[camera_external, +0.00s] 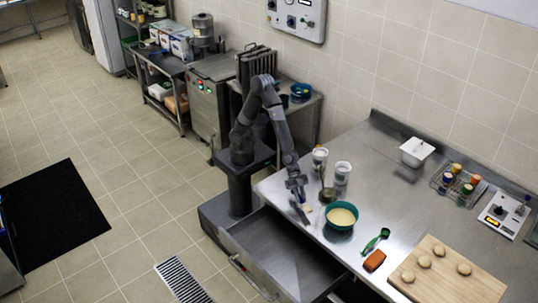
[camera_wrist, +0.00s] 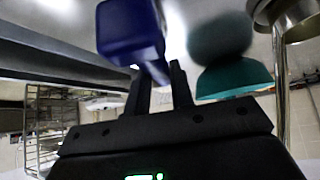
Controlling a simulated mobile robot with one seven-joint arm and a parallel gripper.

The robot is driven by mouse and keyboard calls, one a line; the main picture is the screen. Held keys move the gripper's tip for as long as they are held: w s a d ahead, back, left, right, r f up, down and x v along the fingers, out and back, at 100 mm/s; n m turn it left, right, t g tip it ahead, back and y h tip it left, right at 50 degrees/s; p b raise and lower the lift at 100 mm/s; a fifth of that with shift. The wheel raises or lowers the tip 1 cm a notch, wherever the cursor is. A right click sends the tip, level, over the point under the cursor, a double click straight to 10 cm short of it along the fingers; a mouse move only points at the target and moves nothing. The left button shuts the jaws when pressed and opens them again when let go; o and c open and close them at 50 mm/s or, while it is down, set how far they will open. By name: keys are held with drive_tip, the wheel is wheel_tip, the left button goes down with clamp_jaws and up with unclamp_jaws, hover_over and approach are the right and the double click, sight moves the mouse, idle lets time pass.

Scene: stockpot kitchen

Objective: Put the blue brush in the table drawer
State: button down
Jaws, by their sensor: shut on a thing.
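The blue brush (camera_wrist: 130,35) shows as a large blue block at the fingertips in the wrist view, tilted and partly cut off by the top edge. My gripper (camera_external: 299,191) is shut on it, just above the front left part of the steel table (camera_external: 345,250). In the external view the brush is small and partly hidden by my gripper. The table drawer (camera_external: 280,258) is pulled open under the table's front edge, below and in front of my gripper. Its visible floor looks empty.
A teal bowl (camera_external: 342,216) with pale yellow contents stands close right of my gripper. Behind are white tubs (camera_external: 342,173). A green scoop (camera_external: 377,240), an orange-brown block (camera_external: 374,261) and a wooden board (camera_external: 450,275) with dough balls lie to the right.

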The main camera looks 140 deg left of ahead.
drive_tip(key=shift+a+r, duration=0.1)
drive_tip(key=shift+a, duration=2.85)
drive_tip(key=shift+w+d, duration=0.1)
